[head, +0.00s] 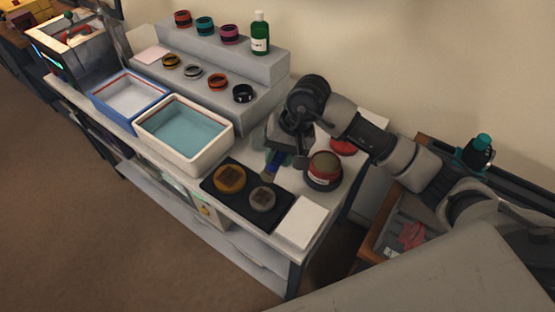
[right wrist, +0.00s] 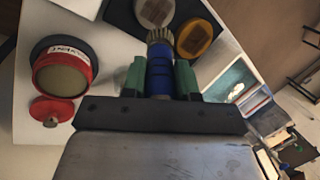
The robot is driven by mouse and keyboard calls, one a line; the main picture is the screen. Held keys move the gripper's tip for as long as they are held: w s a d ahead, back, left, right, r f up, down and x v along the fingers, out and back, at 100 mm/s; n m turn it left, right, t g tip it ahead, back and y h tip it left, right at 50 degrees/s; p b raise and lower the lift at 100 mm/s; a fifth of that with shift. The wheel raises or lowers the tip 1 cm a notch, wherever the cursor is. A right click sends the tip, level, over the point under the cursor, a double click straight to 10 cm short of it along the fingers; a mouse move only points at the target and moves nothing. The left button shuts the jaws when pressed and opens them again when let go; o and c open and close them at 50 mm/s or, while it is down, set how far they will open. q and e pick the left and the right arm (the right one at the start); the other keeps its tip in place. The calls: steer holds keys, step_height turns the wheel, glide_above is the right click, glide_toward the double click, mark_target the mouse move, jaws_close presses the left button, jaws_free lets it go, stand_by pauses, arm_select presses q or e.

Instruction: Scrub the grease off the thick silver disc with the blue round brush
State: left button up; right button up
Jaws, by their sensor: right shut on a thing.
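The thick silver disc (head: 263,198) lies on a black mat (head: 285,211), with a brown grease patch on its top. It also shows at the top of the right wrist view (right wrist: 154,11). My right gripper (head: 279,156) is shut on the blue round brush (right wrist: 160,76), seen between its green fingers. The brush's pale bristles (right wrist: 160,36) point away from the gripper, toward the discs. In the head view the brush is above the mat's back edge; contact with the silver disc cannot be made out. My left gripper is not in view.
A gold disc (head: 230,179) with a brown patch lies left of the silver disc. A red-and-black jar (head: 324,170) stands right of the gripper, with a red lid (right wrist: 50,111) nearby. A cream basin (head: 184,124) and white pad (head: 301,222) flank the mat.

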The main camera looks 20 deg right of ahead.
steer(key=shift+v, duration=0.85)
steer(key=shift+a+r+p, duration=0.25)
steer(key=shift+r+p, duration=0.15)
steer(key=shift+r, duration=0.25)
steer(key=shift+w, duration=0.1)
